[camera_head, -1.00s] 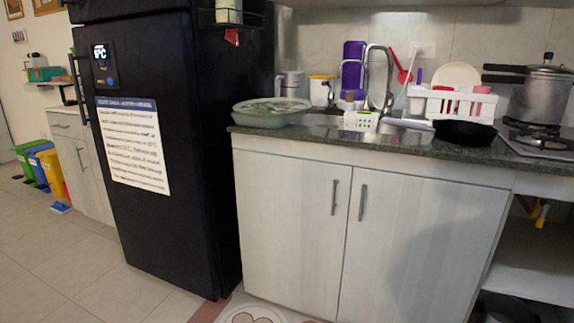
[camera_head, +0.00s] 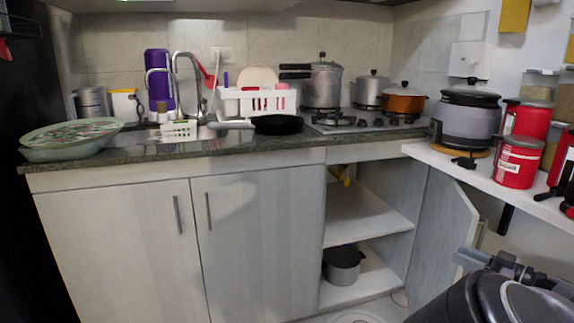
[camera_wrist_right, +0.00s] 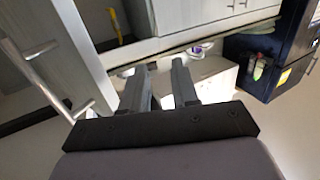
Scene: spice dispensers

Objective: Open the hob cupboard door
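The hob cupboard (camera_head: 365,215) is under the hob at the centre right of the head view, its shelves exposed. Its pale grey door (camera_head: 447,235) stands swung out to the right. The door's bar handle (camera_head: 482,234) faces right; a metal bar handle on a pale panel also shows at the left of the right wrist view (camera_wrist_right: 45,78). My right gripper (camera_head: 466,257) is beside the door's outer side, low at the right. In the wrist view its fingers (camera_wrist_right: 160,75) are apart with nothing between them, clear of the handle. My left gripper is not in view.
A grey pot (camera_head: 343,264) sits on the lower shelf. A white side counter (camera_head: 520,195) with red canisters (camera_head: 517,162) and a rice cooker (camera_head: 467,115) juts out above the door. Closed sink cupboard doors (camera_head: 255,245) are to the left.

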